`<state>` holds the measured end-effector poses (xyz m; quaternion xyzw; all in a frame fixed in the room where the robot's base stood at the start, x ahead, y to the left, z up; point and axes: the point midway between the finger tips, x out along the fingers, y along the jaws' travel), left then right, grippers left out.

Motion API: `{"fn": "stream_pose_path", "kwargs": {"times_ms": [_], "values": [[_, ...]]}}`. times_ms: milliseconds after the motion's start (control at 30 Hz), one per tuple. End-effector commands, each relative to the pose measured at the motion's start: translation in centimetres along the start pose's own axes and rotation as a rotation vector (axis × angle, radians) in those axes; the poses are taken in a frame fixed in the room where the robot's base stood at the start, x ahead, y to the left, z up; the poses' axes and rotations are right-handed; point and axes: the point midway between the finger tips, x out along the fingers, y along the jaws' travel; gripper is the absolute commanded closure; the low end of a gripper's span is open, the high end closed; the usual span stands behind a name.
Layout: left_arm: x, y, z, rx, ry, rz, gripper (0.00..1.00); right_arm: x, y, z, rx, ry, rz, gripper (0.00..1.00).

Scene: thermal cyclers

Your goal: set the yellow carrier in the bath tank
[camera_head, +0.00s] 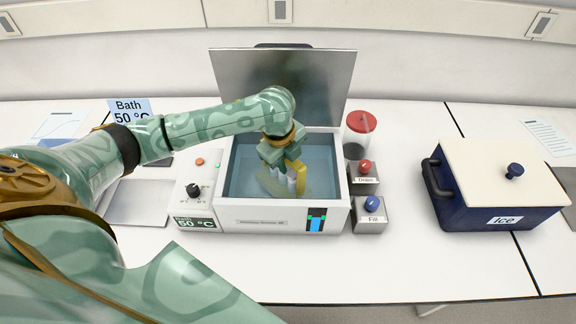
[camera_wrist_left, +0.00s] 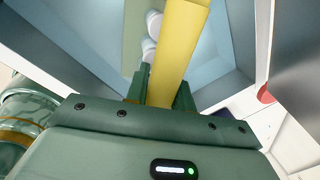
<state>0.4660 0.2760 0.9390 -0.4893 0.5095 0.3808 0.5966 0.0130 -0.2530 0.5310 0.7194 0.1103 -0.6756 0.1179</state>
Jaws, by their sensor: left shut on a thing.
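The yellow carrier (camera_head: 300,177) is held by my left gripper (camera_head: 287,172) over or inside the open bath tank (camera_head: 238,180). In the left wrist view the carrier's yellow bar (camera_wrist_left: 183,40) runs up from between the fingers of my left gripper (camera_wrist_left: 160,92), which is shut on it. White rounded pieces (camera_wrist_left: 150,35) sit beside the bar. The tank's blue interior surrounds the carrier in both views. I cannot tell whether the carrier touches the tank floor. My right gripper is not in view.
The tank's grey lid (camera_head: 235,80) stands open behind. To the right are the Drain button (camera_head: 365,167), the Fill button (camera_head: 372,203) and a red-lidded jar (camera_head: 361,122). A dark blue Ice box (camera_head: 470,212) stands farther right. The control panel (camera_head: 194,190) is at the tank's left.

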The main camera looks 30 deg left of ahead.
Motion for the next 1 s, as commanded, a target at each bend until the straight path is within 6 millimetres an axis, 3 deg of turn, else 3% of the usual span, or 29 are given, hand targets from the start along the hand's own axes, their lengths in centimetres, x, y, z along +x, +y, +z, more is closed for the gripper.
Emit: {"fn": "stream_pose_path", "kwargs": {"times_ms": [67, 400, 433, 500, 833, 1000], "values": [[1.0, 0.2, 0.0, -0.002, 0.002, 0.0, 1.0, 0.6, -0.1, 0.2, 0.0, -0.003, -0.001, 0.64], [1.0, 0.2, 0.0, -0.001, -0.001, -0.001, 1.0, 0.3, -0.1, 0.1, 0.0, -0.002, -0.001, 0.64], [1.1, 0.2, 0.0, -0.001, -0.001, -0.001, 0.71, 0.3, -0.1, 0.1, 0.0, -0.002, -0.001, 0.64], [1.1, 0.2, 0.0, -0.001, -0.001, -0.001, 0.54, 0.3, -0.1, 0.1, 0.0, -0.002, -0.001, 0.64], [0.8, 0.1, 0.0, -0.001, 0.001, -0.002, 0.54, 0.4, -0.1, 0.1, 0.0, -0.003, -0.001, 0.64], [-2.5, 0.0, 0.1, 0.0, -0.002, -0.004, 0.54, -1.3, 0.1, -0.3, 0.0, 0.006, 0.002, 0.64]]}}
